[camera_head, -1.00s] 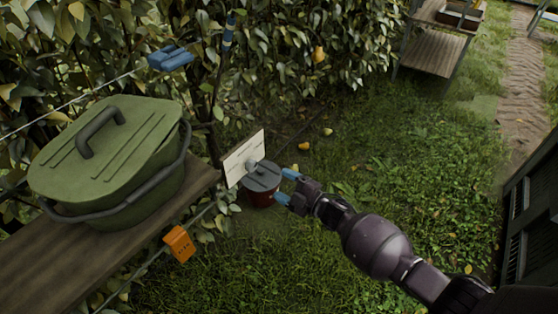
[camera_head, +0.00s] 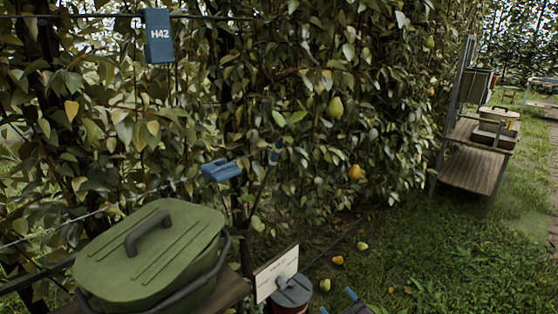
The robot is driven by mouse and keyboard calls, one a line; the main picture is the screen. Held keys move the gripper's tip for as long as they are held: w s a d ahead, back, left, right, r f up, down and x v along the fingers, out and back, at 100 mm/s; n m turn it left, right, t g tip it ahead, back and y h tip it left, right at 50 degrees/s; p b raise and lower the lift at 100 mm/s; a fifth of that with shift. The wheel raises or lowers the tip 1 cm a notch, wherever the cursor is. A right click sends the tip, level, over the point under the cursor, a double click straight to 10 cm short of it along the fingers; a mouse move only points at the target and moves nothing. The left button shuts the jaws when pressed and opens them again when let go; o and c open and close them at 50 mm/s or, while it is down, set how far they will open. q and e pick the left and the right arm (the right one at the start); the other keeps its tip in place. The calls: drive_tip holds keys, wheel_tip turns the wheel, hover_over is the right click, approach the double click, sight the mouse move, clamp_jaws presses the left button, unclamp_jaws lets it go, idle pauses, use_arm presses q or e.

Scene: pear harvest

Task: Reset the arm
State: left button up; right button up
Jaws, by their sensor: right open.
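Only the blue-tipped fingers of my right gripper (camera_head: 338,303) show, at the bottom edge of the head view. They are spread apart with nothing between them; the rest of the arm is out of frame. The gripper is just right of a red pot with a grey lid (camera_head: 293,291), apart from it in the picture. My left gripper is not in view.
A green lidded container (camera_head: 150,255) stands on a wooden plank at lower left. A white card (camera_head: 277,272) is by the pot. Pears (camera_head: 337,260) lie on the grass; others (camera_head: 335,107) hang in the hedge. A shelf cart (camera_head: 472,168) stands at right, with open grass before it.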

use_arm(q)
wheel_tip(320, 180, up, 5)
drive_tip(key=p, duration=0.4)
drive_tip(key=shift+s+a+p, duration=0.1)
drive_tip(key=shift+p, duration=0.2)
use_arm(e)
drive_tip(key=s+d+f+m+g+h, duration=0.1)
drive_tip(key=s+d, duration=0.3)
drive_tip(key=s, duration=0.6)
drive_tip(key=s+d+f+m+g+h, duration=0.1)
drive_tip(key=s+d+m, duration=0.3)
drive_tip(key=s, duration=0.7)
drive_tip(key=s+d+f+m+g+h, duration=0.1)
drive_tip(key=s+d+m+g+h, duration=0.1)
drive_tip(key=s, duration=0.9)
drive_tip(key=d+m+h, duration=0.1)
drive_tip(key=d, duration=0.1)
drive_tip(key=shift+d+f+g, duration=0.15)
drive_tip(key=shift+d+g, duration=0.15)
drive_tip(key=shift+d, duration=0.05)
